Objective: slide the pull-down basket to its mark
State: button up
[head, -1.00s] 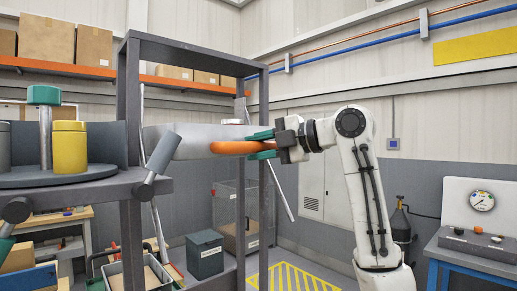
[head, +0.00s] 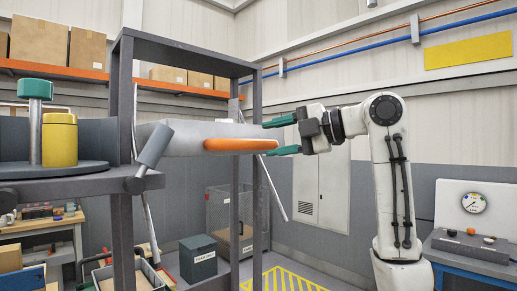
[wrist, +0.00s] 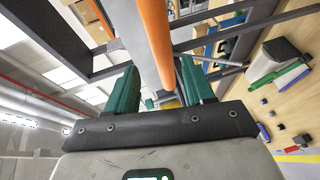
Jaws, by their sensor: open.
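The pull-down basket shows in the head view as a pale grey body (head: 185,135) inside the dark grey rack (head: 125,95), with an orange grip bar (head: 235,145) along its front. My gripper (head: 270,137) is open at the right end of that bar, its green fingers above and below the bar's tip. In the wrist view the orange bar (wrist: 156,40) runs down between the two spread fingers (wrist: 157,92), with a gap at the left finger; the right one is close to it. I cannot make out the basket's mark.
A yellow canister (head: 60,140) and a green-topped post (head: 36,110) stand on a round grey tray (head: 50,170) at the left. Rack posts stand close behind the basket. A blue-legged bench (head: 470,255) is at the right. Yellow floor hatching (head: 285,281) lies below.

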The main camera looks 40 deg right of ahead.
jog(key=shift+b+v, duration=0.4)
jog(key=shift+v, duration=1.9)
